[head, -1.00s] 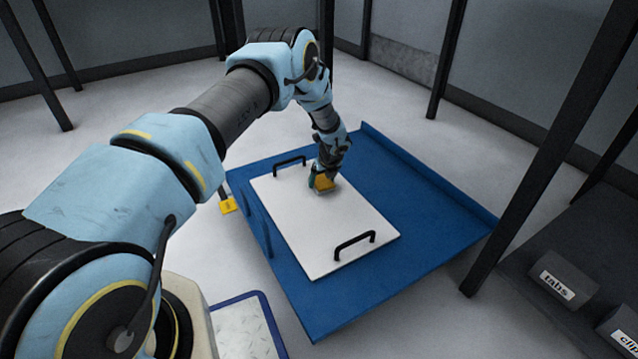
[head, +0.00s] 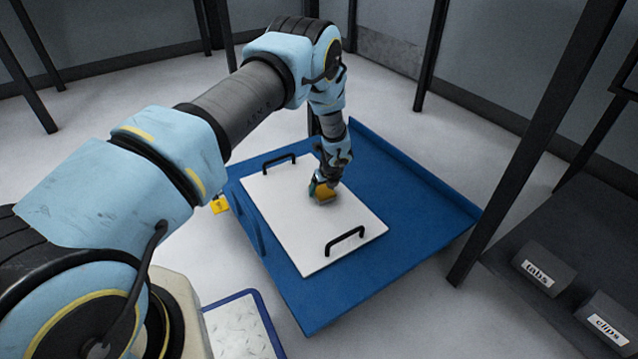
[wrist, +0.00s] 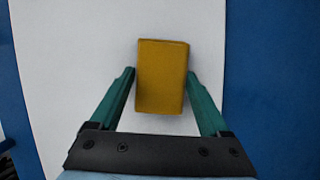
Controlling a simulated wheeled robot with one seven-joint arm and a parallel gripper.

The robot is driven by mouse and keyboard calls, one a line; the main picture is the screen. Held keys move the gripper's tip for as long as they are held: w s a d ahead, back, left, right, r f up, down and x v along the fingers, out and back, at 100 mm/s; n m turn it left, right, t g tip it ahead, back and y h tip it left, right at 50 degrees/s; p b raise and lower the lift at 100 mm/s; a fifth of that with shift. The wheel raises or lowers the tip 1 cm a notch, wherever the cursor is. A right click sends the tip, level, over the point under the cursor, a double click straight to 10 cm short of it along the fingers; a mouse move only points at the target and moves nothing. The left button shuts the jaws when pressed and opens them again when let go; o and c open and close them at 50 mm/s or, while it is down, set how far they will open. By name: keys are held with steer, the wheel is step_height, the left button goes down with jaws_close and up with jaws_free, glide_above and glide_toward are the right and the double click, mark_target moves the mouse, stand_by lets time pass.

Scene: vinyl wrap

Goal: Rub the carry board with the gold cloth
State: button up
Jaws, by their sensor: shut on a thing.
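The carry board is a white panel (head: 290,229) with a black handle at each end, lying flat on a blue table. The gold cloth (head: 325,196) is a folded block between my gripper's fingers, low over the middle of the board. My gripper (head: 318,186) points down and is shut on the cloth. In the wrist view the gold cloth (wrist: 161,77) sits between the teal fingers of my gripper (wrist: 160,85), with the white board (wrist: 70,60) behind it. Whether the cloth touches the board is hard to tell.
The blue table (head: 420,215) has a raised lip along its far right side. The board's near handle (head: 344,241) and far handle (head: 279,162) stand up from it. Bins labelled tabs (head: 540,270) and clips (head: 606,322) sit at right. Dark posts stand around.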

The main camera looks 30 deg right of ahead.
mark_target(329, 196)
steer(key=shift+s+d+f+p, duration=0.15)
steer(key=shift+s+p, duration=0.35)
steer(key=shift+s, duration=1.45)
steer(key=shift+s+d+r+p, duration=0.15)
steer(key=shift+s+p, duration=0.3)
steer(key=shift+s, duration=1.45)
steer(key=shift+w+a, duration=0.1)
steer(key=shift+w, duration=1.8)
steer(key=shift+w+a+f+b, duration=0.15)
steer(key=shift+w+b, duration=0.35)
steer(key=shift+w, duration=1)
steer(key=shift+w+a+f+b, duration=0.15)
steer(key=shift+w+b, duration=0.35)
steer(key=shift+w, duration=0.95)
steer(key=shift+w+a+r+b, duration=0.15)
steer(key=shift+w+b, duration=0.3)
steer(key=shift+w, duration=0.75)
steer(key=shift+w+r+b, duration=0.2)
steer(key=shift+w+b, duration=0.25)
steer(key=shift+w, duration=0.75)
steer(key=shift+r, duration=0.1)
steer(key=shift+r+p, duration=2.15)
steer(key=shift+r, duration=0.8)
steer(key=shift+r, duration=0.1)
steer(key=shift+r+p, duration=1.1)
steer(key=shift+r, duration=0.3)
